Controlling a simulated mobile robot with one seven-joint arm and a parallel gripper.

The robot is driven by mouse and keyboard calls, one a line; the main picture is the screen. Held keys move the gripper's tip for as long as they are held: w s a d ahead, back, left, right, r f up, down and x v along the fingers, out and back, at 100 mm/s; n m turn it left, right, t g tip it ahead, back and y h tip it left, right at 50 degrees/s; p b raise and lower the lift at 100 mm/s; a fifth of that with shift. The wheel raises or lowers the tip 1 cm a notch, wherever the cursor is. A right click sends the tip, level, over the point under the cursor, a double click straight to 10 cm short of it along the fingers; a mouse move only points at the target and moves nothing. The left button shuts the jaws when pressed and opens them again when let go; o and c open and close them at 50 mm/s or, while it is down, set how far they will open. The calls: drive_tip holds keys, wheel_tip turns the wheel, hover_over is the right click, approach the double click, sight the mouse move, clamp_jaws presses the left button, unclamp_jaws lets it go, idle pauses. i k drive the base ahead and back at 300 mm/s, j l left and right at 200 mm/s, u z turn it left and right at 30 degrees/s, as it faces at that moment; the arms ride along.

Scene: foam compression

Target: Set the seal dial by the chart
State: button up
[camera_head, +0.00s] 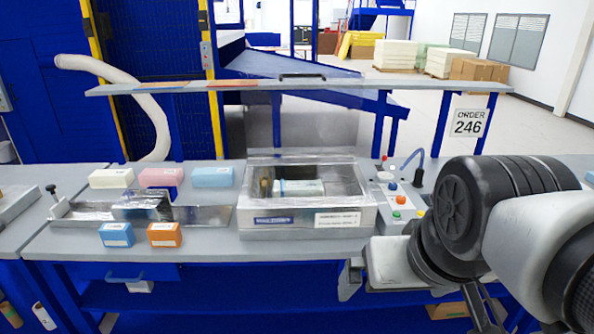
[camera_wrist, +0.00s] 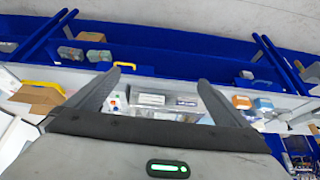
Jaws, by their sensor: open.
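A grey control panel (camera_head: 384,206) sits on the bench just right of the sealing machine. It carries small coloured controls, including a blue knob (camera_head: 391,187), an orange-red one (camera_head: 401,200) and a green one (camera_head: 397,214). Which one is the seal dial, and its setting, are too small to tell. The metal sealing machine (camera_head: 255,222) has a clear lid and two front labels; the white label (camera_head: 338,219) has unreadable print. My gripper (camera_wrist: 160,76) is open and empty in the wrist view, apart from the machine and panel.
Coloured foam blocks (camera_head: 162,177) and a metal fixture (camera_head: 190,214) lie on the left bench. My arm covers the bench's right part. A blue lower shelf (camera_head: 250,297) runs underneath.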

sight(400, 199)
drive_tip(key=i+l+u, duration=0.25)
drive_tip(key=i, duration=0.25)
drive_tip(key=i+l+u, duration=0.25)
drive_tip(key=i+l, duration=0.15)
